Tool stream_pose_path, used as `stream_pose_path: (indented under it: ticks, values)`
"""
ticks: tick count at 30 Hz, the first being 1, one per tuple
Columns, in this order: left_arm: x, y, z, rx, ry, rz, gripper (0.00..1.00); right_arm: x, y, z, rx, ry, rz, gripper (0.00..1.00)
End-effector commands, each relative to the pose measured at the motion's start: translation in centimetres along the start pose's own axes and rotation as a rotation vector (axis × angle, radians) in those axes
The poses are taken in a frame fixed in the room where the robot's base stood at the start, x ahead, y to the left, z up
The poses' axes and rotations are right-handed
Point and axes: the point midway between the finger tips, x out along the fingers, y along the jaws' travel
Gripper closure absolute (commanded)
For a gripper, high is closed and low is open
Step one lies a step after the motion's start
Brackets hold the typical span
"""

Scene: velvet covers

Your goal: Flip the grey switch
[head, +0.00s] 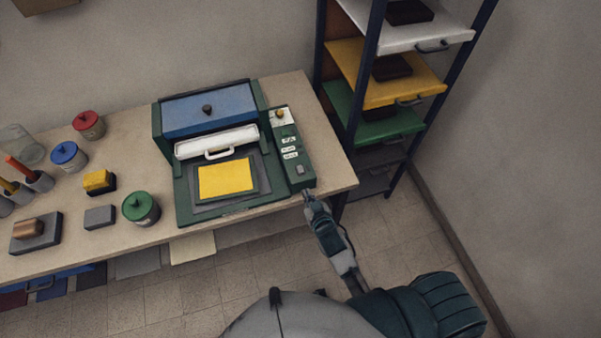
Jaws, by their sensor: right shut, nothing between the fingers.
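The grey switch (300,169) sits near the front end of the green control panel (293,146), on the right side of the green machine. My right gripper (308,194) is shut and empty. Its tip is at the front edge of the panel, just below the switch in the picture. I cannot tell whether it touches the panel. The switch is small, and its position is hard to make out. My left gripper is not in view.
The machine has a blue lid (208,114) and a yellow sheet (228,179) on its bed. Jars, blocks and tools stand on the table (165,226) to the left. A shelf rack (385,90) stands to the right. Floor is open in front.

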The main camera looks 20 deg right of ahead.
Motion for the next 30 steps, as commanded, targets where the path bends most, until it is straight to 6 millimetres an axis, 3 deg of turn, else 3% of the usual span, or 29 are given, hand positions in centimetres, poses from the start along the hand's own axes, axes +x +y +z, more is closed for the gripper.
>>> stream_pose_path:
  ticks: [1,3,7,20,26,30]
  values:
    - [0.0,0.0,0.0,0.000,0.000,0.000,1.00,-0.9,0.3,-2.5,0.012,0.043,0.008,1.00]
    - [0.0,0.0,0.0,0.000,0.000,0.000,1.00,-2.1,0.6,-5.0,0.024,0.088,0.018,1.00]
    - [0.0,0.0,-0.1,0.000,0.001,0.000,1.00,-3.3,0.8,-7.4,0.038,0.132,0.027,1.00]
    - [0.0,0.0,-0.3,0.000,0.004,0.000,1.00,-3.4,0.9,-8.0,0.040,0.143,0.030,1.00]
    - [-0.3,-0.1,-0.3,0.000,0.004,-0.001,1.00,-1.0,1.0,-8.4,0.039,0.143,0.030,1.00]
    - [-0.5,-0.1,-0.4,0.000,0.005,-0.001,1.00,1.9,1.1,-8.9,0.039,0.144,0.030,1.00]
